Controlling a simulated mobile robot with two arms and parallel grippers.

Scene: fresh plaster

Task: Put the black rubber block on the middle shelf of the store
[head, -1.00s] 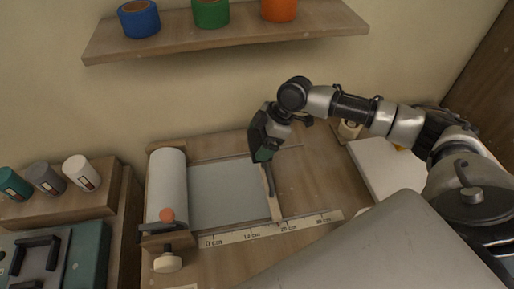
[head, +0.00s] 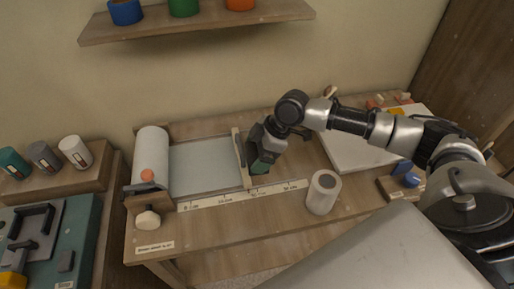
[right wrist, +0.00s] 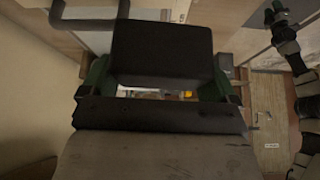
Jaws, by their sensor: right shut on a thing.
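My right gripper (head: 262,160) hangs over the workbench, beside the wooden crossbar at the right end of the pale sheet. In the right wrist view, a black block (right wrist: 161,50) sits between the green fingers of this gripper (right wrist: 158,78), which is shut on it. In the head view the block cannot be told apart from the dark gripper. I cannot make out the store or its middle shelf in these views. My left gripper is not in view.
The workbench holds a white roll (head: 150,160), a ruler strip (head: 240,194), a white cylinder (head: 323,192) and a white board (head: 352,150). A wall shelf (head: 205,24) carries blue, green and orange rolls. Several small jars stand on a wooden step (head: 60,183) at left.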

